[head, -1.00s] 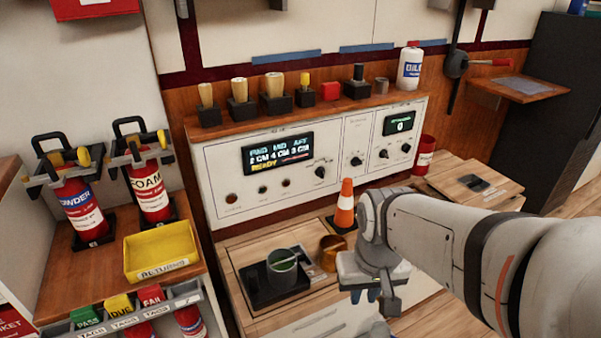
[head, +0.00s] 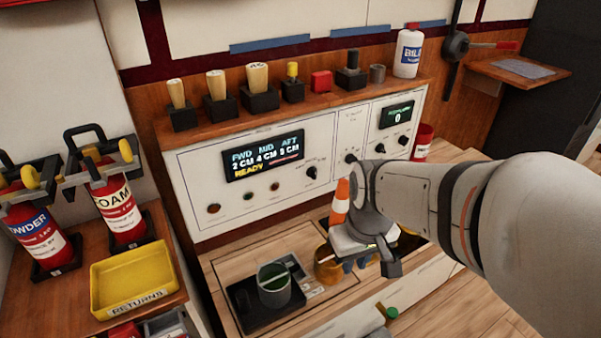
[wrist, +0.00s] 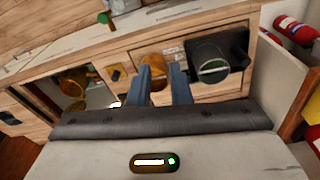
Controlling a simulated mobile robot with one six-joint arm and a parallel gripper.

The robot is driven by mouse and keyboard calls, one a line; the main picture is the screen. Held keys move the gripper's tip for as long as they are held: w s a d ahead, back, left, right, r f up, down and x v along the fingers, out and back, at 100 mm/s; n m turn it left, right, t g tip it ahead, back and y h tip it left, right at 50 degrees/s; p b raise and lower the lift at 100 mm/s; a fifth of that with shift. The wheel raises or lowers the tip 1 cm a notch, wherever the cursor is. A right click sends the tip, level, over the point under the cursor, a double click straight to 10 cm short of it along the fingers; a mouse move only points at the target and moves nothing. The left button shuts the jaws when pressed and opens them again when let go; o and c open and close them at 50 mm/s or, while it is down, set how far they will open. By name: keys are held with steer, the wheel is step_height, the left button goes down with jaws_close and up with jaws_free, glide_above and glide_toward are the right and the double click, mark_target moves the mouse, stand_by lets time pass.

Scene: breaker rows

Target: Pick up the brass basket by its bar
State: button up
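The brass basket (head: 326,268) stands on the wooden counter, to the right of a dark grey cup in the head view. It also shows in the wrist view (wrist: 153,62), just beyond my fingertips and roughly in line with the gap between them. Its bar is too small to make out clearly. Whether the fingers touch the basket cannot be told.
The dark grey cup (head: 273,288) stands on a black tray (head: 240,302), left of the basket. A white control panel (head: 240,205) rises at the back. A yellow returns bin (head: 133,280) is at left.

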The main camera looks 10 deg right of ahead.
steer(key=w+f+n+b, duration=0.2)
steer(key=w+f+n, duration=0.5)
steer(key=w+n, duration=0.15)
steer(key=n+b, duration=0.2)
steer(key=n, duration=1)
glide_toward(332, 260)
steer(key=s+r, duration=0.2)
steer(key=s, duration=0.2)
steer(key=shift+t+y, duration=0.3)
steer(key=shift+t, duration=0.1)
steer(key=f+b, duration=0.1)
steer(key=f, duration=0.1)
steer(key=w+f+b, duration=0.1)
steer(key=f, duration=0.2)
steer(key=w+a+f+b, duration=0.1)
steer(key=f, duration=0.1)
steer(key=shift+a+f, duration=0.1)
steer(key=shift+f, duration=0.2)
steer(key=shift+r, duration=0.1)
jaws_close()
